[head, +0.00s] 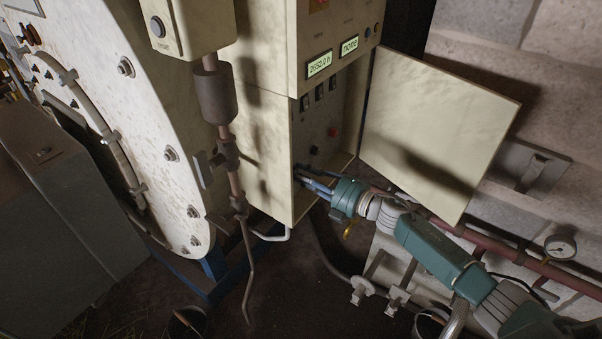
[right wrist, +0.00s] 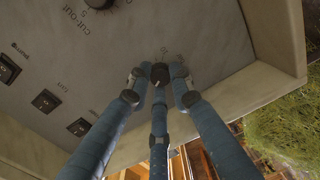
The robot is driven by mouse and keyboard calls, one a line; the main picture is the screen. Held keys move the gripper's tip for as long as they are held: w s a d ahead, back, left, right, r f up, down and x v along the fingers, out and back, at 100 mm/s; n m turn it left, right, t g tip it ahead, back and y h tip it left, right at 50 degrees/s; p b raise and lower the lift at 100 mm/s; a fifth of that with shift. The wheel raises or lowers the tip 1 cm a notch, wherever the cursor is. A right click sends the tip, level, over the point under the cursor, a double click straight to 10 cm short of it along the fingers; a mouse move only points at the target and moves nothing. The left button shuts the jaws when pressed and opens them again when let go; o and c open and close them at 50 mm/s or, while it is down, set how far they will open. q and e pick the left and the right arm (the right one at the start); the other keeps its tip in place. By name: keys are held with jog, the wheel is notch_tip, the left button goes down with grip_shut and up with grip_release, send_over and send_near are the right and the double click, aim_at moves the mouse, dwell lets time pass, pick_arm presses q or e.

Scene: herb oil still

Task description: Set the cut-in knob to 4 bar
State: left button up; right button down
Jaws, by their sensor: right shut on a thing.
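My right gripper (head: 308,182) reaches into the open lower compartment of the cream cabinet. In the right wrist view, its blue fingers (right wrist: 160,90) are closed around a small dark knob (right wrist: 161,73) on the panel. This knob sits beside the one labelled cut-out (right wrist: 98,3), which is cut off by the top edge. The held knob's own label is hidden, so I cannot read that it is the cut-in knob. Faint scale marks show around it, but its setting is not legible. My left gripper is not in view.
The cabinet door (head: 435,120) stands open to the right of my gripper. Several switches (right wrist: 45,100) line the panel, with a red button (head: 333,132) above the gripper. A display (head: 319,65) reads about 2652.0 h.

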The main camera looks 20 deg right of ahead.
jog(key=shift+w+d+r, duration=0.1)
jog(key=shift+d+r, duration=0.05)
jog(key=c, duration=1.6)
grip_release()
jog(key=shift+o, duration=0.3)
jog(key=v, duration=1.2)
